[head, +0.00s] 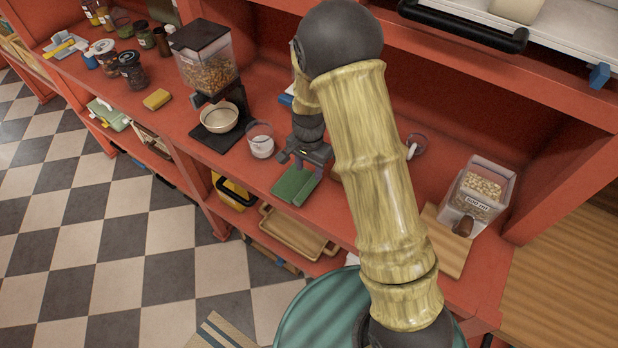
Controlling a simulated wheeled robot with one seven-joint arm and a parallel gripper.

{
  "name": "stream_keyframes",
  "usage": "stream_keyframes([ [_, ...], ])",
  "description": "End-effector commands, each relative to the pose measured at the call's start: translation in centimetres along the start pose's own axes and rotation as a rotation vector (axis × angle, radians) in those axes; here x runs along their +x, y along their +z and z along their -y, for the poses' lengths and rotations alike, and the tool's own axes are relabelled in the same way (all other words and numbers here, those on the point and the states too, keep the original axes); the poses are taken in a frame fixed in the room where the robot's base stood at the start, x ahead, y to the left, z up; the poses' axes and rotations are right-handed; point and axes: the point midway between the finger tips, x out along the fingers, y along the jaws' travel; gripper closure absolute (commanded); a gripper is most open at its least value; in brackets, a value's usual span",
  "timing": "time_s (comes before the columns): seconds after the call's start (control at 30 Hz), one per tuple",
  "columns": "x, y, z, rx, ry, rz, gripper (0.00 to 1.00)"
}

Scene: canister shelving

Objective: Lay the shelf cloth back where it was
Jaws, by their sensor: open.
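A green folded piece that looks like the shelf cloth (292,188) lies at the front edge of the red shelf, left of my arm. My gripper (301,167) points down just above and behind it. The jaws are open, and I see nothing held between them. My gripper hides part of the cloth's back end. I cannot tell whether the fingertips touch it.
A glass jar of white contents (261,140) stands close left of my gripper. Further left are a dispenser (206,62) with a bowl (219,118) and a yellow sponge (157,98). A labelled bin (479,192) stands right on a wooden board (444,246). My arm hides the middle shelf.

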Motion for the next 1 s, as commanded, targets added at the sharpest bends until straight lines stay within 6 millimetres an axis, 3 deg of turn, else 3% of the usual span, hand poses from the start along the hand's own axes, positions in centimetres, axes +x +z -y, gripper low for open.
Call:
stream_keyframes([
  [0.2,-3.3,0.0,0.1,-0.001,-0.003,-0.002,0.55],
  [0.33,-4.4,0.0,0.0,-0.001,0.0,0.0,0.55],
  [1.0,-4.9,0.0,-0.2,-0.006,-0.002,-0.001,0.55],
])
